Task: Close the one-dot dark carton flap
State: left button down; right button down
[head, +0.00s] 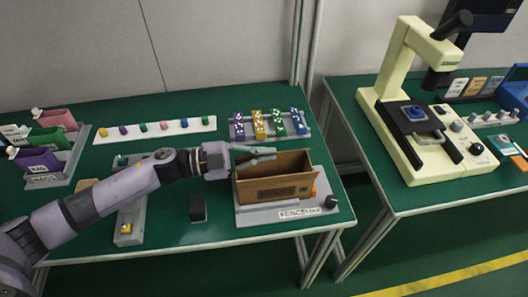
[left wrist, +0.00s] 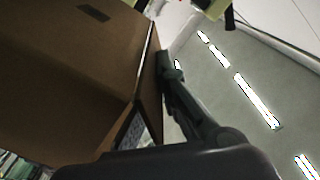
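An open-topped brown carton (head: 277,188) stands on a grey base plate (head: 250,217) near the front right of the left table. My left gripper (head: 268,154) is over the carton's back left part, at the height of its rim. Its fingers look close together, but the gap between them is unclear. In the left wrist view the carton wall (left wrist: 75,65) fills the left side, and a dark finger (left wrist: 180,95) is beside a carton edge, contact unclear. I cannot make out dot marks on any flap. My right gripper is out of view.
A black block (head: 197,209) stands left of the carton. A black knob (head: 331,202) is on the plate's right end. Behind are a white strip of coloured pieces (head: 155,130) and a grey rack (head: 270,125). A cream machine (head: 420,110) stands on the right table.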

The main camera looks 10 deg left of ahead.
pick_arm(q)
jog(key=c, duration=2.3)
grip_release()
jog(key=shift+f, duration=0.1)
jog(key=o, duration=0.4)
jog(key=shift+a, duration=0.1)
jog(key=v, duration=1.2)
